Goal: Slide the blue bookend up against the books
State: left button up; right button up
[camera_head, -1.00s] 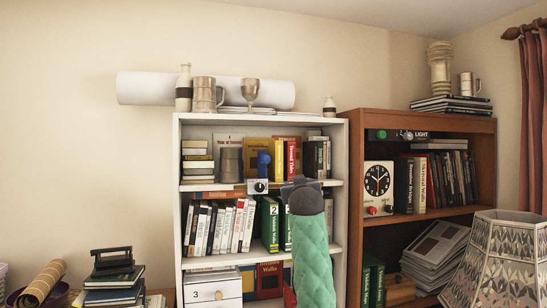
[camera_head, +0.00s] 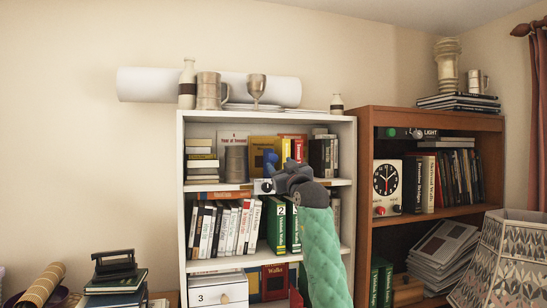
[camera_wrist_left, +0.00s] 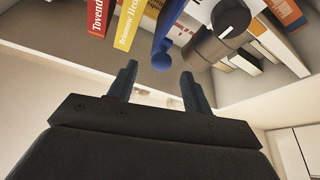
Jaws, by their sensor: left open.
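The blue bookend (camera_head: 269,159) stands on the upper shelf of the white bookcase, left of a row of yellow and red books (camera_head: 298,148). In the left wrist view the bookend (camera_wrist_left: 163,42) is beside a yellow book (camera_wrist_left: 130,22), with a narrow gap between them. My left gripper (camera_head: 276,170) is in front of that shelf, near the bookend, and partly covers its lower part in the head view. In the wrist view its fingers (camera_wrist_left: 158,75) are apart and empty, with the bookend just beyond them. My right gripper does not show.
A grey tin (camera_head: 235,163) stands left of the bookend. A small black-dialled device (camera_head: 263,187) sits at the shelf's front edge below it. Other books fill the lower shelf (camera_head: 222,228). A brown bookcase (camera_head: 432,113) with a clock (camera_head: 386,181) stands to the right.

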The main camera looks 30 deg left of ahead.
aim_at(272, 156)
pick_arm(q)
jog(key=p+x, duration=0.1)
jog(key=x, duration=0.2)
jog(key=shift+s+r+p, duration=0.1)
jog(key=shift+s+p, duration=0.05)
jog(key=shift+p, duration=0.25)
jog(key=p+x, duration=0.2)
jog(key=x, duration=0.1)
jog(key=shift+w+a+p, duration=0.45)
jog(key=shift+w+a, duration=0.1)
jog(key=shift+a, duration=0.1)
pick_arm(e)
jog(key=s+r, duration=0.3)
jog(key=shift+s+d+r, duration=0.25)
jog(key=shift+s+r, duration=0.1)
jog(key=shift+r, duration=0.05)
pick_arm(q)
jog(key=shift+c, duration=0.2)
grip_shut()
